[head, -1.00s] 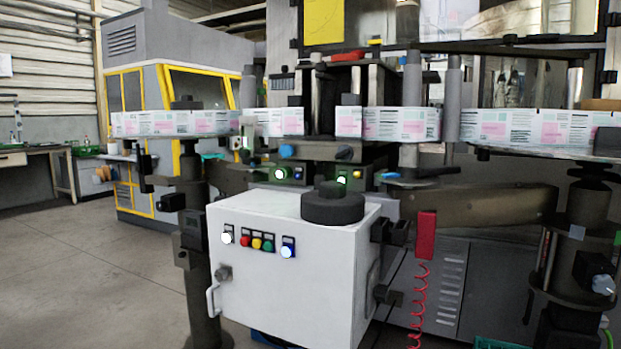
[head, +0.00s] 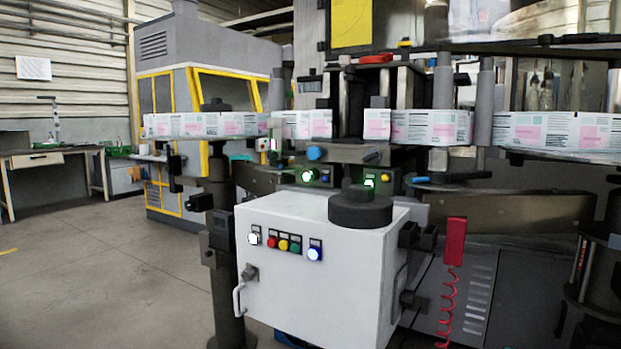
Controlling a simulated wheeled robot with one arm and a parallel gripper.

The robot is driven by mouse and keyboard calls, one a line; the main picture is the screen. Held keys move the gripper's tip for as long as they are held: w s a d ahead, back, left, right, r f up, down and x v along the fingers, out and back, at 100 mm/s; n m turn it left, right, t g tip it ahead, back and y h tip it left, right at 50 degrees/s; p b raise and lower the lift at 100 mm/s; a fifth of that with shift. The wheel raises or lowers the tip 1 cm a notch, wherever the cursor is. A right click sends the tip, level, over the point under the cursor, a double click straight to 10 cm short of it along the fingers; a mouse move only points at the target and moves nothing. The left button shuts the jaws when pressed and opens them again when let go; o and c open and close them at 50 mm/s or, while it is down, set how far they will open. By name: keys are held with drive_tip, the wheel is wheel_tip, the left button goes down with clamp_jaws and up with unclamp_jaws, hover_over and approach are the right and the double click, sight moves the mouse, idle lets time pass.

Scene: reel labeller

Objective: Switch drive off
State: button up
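A white control cabinet (head: 315,285) stands in the middle of the head view. Its front carries a row of controls: a lit white one (head: 254,239), a red button (head: 270,241), a yellow button (head: 283,244), a green button (head: 295,247) and a lit blue one (head: 314,254). A grey rotary switch (head: 250,273) sits below the row at the left, above a bar handle (head: 238,300). The labels by the controls are too small to read, so I cannot tell which one is the drive's. My gripper is not in view.
A dark round knob-like part (head: 360,209) sits on the cabinet top. Label reels (head: 432,127) run across the machine behind. A red block (head: 455,241) with a coiled red cord hangs to the right. Open floor (head: 110,270) lies to the left.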

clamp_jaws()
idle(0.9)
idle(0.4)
